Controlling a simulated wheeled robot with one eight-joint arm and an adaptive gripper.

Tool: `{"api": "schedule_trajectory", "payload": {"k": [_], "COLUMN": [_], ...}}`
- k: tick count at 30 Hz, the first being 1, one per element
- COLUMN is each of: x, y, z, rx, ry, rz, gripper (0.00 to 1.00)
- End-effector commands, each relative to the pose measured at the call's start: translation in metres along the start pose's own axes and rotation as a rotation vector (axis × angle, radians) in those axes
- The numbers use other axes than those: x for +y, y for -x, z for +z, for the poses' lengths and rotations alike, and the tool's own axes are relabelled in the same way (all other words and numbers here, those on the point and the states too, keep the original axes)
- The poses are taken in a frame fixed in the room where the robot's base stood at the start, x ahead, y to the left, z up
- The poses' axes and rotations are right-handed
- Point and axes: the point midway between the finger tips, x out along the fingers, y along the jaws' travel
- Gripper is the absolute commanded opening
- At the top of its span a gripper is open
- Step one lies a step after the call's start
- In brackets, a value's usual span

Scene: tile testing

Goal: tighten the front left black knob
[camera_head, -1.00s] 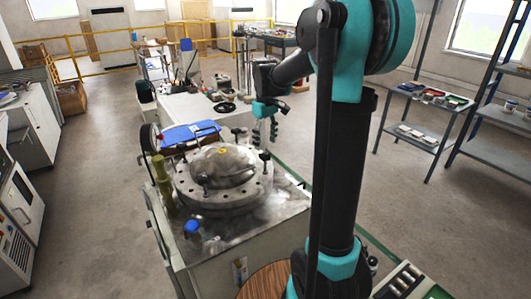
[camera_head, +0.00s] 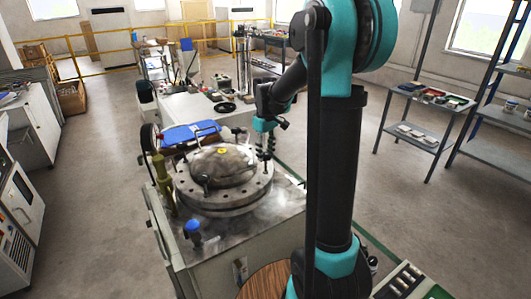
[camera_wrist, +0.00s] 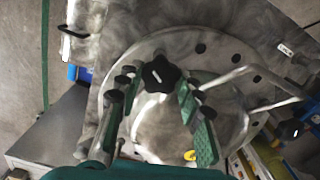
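The machine has a round metal flange (camera_head: 225,207) with bolt holes and a domed lid (camera_head: 222,165) with a small yellow centre. In the wrist view a black star-shaped knob (camera_wrist: 160,73) stands at the flange's edge, between and slightly beyond my fingertips. My gripper (camera_wrist: 157,84) is open, with one green-padded finger on each side of that knob; I cannot tell whether they touch it. In the head view my gripper (camera_head: 266,152) points down at the flange's right rear edge and hides the knob there. Which knob counts as front left is not clear from the pictures.
A curved metal handle (camera_wrist: 262,78) rises right of the gripper in the wrist view. On the machine top are a brass cylinder (camera_head: 165,172), a blue-capped fitting (camera_head: 193,228) and a gauge (camera_head: 147,137). A blue case (camera_head: 188,135) lies behind. Shelves (camera_head: 425,115) stand right.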

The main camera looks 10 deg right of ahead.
Motion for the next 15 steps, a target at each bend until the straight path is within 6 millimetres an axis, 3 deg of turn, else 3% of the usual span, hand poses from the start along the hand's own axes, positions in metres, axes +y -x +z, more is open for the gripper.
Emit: {"api": "schedule_trajectory", "payload": {"k": [1,4,15], "x": [0.0000,0.0000,0.0000], "y": [0.0001,0.0001,0.0002], "z": [0.0000,0.0000,0.0000], "rx": [0.000,0.000,0.000], "ry": [0.000,0.000,-0.182], "rz": [0.000,0.000,0.000], "gripper": [0.20,0.08,0.07]}}
